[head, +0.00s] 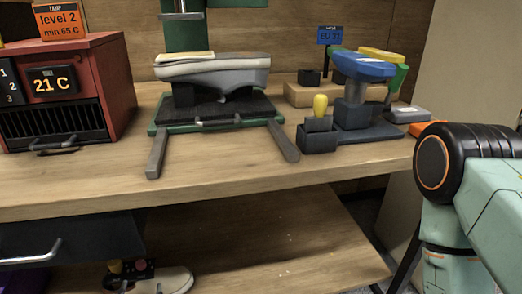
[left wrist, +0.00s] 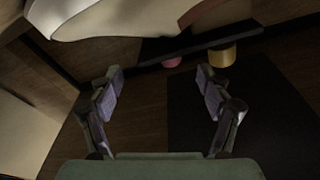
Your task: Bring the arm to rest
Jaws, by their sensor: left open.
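My left gripper (left wrist: 159,78) is open in the left wrist view, with nothing between its fingers. Beyond its fingertips are a pale, shoe-like shape (left wrist: 120,20) and a dark bar with a pink knob (left wrist: 172,62) and a gold knob (left wrist: 222,56). I cannot make out the left gripper clearly in the head view. A teal arm link of mine with a black joint comes in at the right of the head view. My right gripper is not in view.
The wooden bench (head: 225,178) carries a red heater box (head: 112,80), a green-based press (head: 185,38) with a grey shoe form (head: 215,70), and a blue-topped stand (head: 362,66). A white shoe (head: 172,279) is low at left. The lower shelf (head: 270,245) is mostly clear.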

